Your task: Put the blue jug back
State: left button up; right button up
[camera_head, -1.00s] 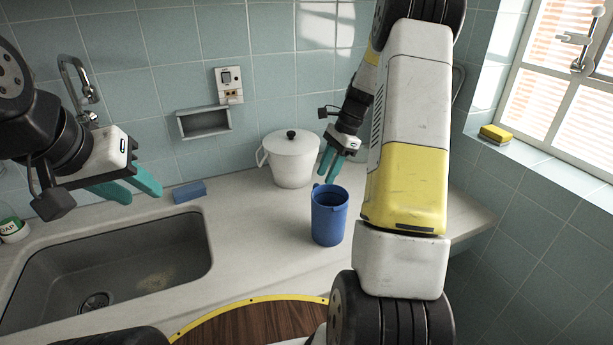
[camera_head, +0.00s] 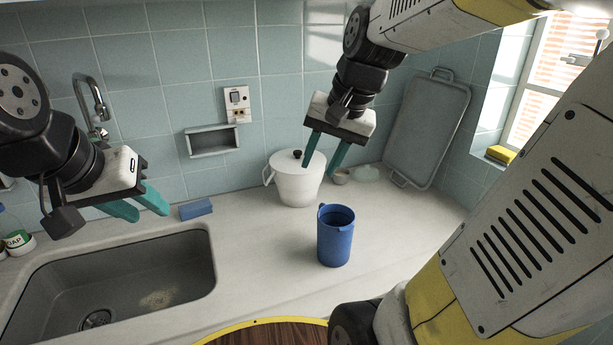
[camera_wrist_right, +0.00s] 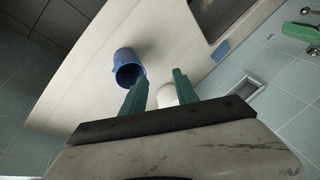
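The blue jug (camera_head: 335,240) stands upright on the marble counter (camera_head: 270,255), right of the sink. In the right wrist view the blue jug (camera_wrist_right: 127,66) lies beyond the left fingertip, with its open top toward the camera. My right gripper (camera_head: 323,168) is open and empty, raised above and behind the jug, in front of the white lidded pot; it does not touch the jug. Its two teal fingers (camera_wrist_right: 157,82) are spread apart in the wrist view. My left gripper (camera_head: 145,208) is open and empty over the back edge of the sink.
A white lidded pot (camera_head: 296,182) stands behind the jug. A small bowl (camera_head: 341,177) and a tray (camera_head: 428,130) leaning on the wall are to its right. A blue sponge (camera_head: 196,209) lies behind the sink (camera_head: 120,275). The counter around the jug is clear.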

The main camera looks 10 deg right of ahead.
jog(key=s+a+n+t, duration=0.2)
jog(key=s+n, duration=0.3)
jog(key=s, duration=0.3)
jog(key=shift+a, duration=0.2)
jog(key=shift+f, duration=0.1)
